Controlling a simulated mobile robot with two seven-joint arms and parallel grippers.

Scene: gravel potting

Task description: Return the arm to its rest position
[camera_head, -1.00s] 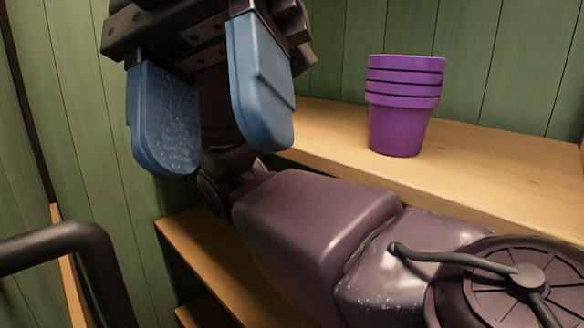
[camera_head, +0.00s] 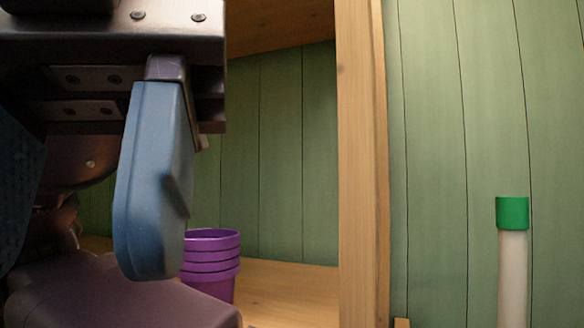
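One blue finger shows in full, and the other shows only in part at the left edge. The fingers are wide apart with nothing seen between them. Part of my dark purplish arm shows below.
A stack of purple pots (camera_head: 212,262) stands on a wooden shelf (camera_head: 290,290) behind the gripper, partly hidden by a finger. A wooden upright (camera_head: 360,170) stands right of it. A white tube with a green cap (camera_head: 512,213) is at the right, before a green plank wall (camera_head: 440,120).

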